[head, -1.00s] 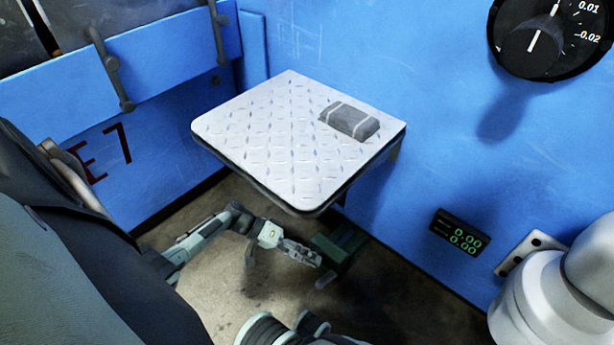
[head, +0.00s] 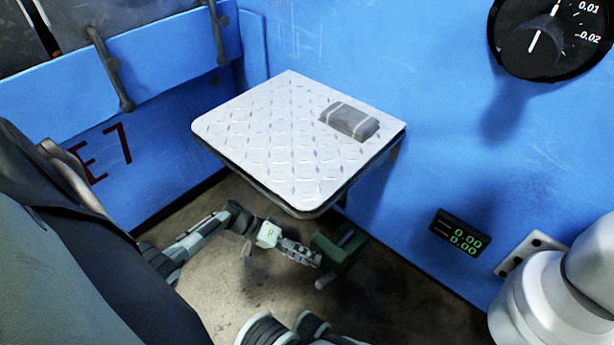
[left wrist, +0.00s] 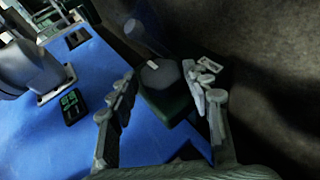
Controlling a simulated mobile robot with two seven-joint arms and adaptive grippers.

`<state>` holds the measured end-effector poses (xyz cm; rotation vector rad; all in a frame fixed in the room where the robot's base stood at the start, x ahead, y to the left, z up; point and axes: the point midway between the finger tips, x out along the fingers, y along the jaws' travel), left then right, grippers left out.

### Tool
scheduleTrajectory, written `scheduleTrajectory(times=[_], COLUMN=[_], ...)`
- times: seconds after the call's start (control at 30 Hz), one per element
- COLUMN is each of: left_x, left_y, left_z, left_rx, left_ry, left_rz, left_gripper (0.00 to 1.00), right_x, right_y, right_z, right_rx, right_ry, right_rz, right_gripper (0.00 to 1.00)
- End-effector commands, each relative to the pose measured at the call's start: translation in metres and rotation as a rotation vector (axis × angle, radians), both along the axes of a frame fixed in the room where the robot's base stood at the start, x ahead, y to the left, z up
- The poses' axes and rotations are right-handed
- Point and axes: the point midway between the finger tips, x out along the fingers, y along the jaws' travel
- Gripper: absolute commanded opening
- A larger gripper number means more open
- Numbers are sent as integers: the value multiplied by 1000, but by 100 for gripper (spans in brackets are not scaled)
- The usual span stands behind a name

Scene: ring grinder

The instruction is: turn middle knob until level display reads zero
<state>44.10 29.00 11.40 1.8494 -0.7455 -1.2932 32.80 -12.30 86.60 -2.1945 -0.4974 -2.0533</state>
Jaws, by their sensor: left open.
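The level display (head: 458,240) is a small black box on the blue wall, with two green lines that look like 0.00. It also shows in the left wrist view (left wrist: 72,107), too small to read. A dark round knob with a pale mark (left wrist: 160,74) sits on a green housing, which also shows in the head view (head: 340,248). I cannot tell whether it is the middle knob. My left gripper (head: 312,261) is open beside the housing; in the left wrist view its fingers (left wrist: 168,82) stand either side of the knob. Contact is unclear. My right gripper is out of view.
A large black dial (head: 532,45) with a pointer and numbers is on the wall at upper right. A white patterned shelf (head: 260,140) with a grey block (head: 350,120) overhangs the left arm. A white cylinder (head: 570,290) stands at lower right.

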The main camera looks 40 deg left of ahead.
Motion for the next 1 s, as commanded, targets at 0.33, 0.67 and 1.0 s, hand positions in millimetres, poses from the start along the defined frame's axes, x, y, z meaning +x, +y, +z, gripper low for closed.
scheduleTrajectory(times=[0.33,0.67,1.0], left_x=[-23,-36,-37], left_y=[55,89,91], left_z=[34,57,59], left_rx=[4,0,0], left_ry=[2,0,0], left_rz=[0,0,0], left_gripper=[49,49,49], right_x=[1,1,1], right_y=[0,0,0], right_z=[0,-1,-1], right_rx=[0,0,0], right_ry=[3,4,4], right_rz=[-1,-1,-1], right_gripper=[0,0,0])
